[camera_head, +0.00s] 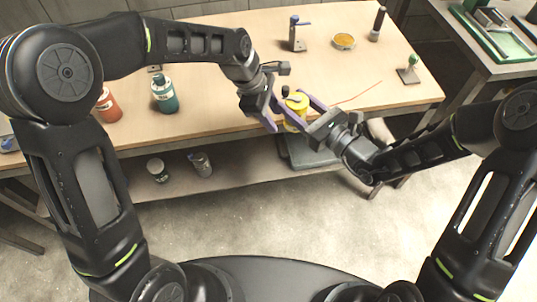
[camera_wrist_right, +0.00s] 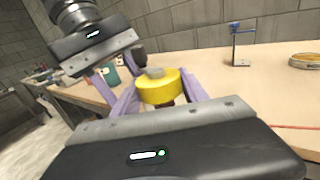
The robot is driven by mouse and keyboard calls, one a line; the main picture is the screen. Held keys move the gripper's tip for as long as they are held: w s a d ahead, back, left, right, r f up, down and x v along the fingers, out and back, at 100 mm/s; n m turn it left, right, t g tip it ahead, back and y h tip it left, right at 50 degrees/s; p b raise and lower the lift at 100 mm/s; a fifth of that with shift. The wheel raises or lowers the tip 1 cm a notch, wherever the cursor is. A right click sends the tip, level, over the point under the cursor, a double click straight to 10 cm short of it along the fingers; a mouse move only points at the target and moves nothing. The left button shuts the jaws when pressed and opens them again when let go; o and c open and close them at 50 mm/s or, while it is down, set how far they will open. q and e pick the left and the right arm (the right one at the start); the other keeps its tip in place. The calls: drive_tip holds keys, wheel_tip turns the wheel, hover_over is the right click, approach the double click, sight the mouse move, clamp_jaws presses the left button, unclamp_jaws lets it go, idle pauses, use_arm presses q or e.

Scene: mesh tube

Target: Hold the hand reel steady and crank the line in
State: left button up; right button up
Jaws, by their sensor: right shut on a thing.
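The hand reel (camera_head: 297,103) is yellow with a grey top, raised near the front edge of the workbench. It also shows in the right wrist view (camera_wrist_right: 160,90), between the purple fingers of my right gripper (camera_wrist_right: 160,95). My right gripper (camera_head: 298,110) comes from the right and is shut on the reel. My left gripper (camera_head: 274,117) comes from the left and sits close beside the reel, its purple fingers apart. A dark knob (camera_wrist_right: 140,58) stands beside the reel top, close to the left gripper. A thin reddish line (camera_head: 360,92) runs off to the right over the bench. The reel's underside is mostly hidden.
On the bench (camera_head: 215,85) stand a teal bottle (camera_head: 165,95), an orange bottle (camera_head: 108,105), a blue-topped stand (camera_head: 298,34), an orange dish (camera_head: 343,41) and a green-knobbed stand (camera_head: 409,69). A lower shelf (camera_head: 232,178) holds jars. The bench right of the reel is mostly clear.

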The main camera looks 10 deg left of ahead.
use_arm(q)
drive_tip(key=s+f+m, duration=0.4)
drive_tip(key=f+m, duration=0.1)
drive_tip(key=f, duration=0.6)
drive_tip(key=shift+s+a+f+p, duration=0.25)
drive_tip(key=shift+s+f+p, duration=0.1)
drive_tip(key=shift+s+p, duration=0.1)
drive_tip(key=shift+w, duration=0.1)
drive_tip(key=shift+c, duration=0.3)
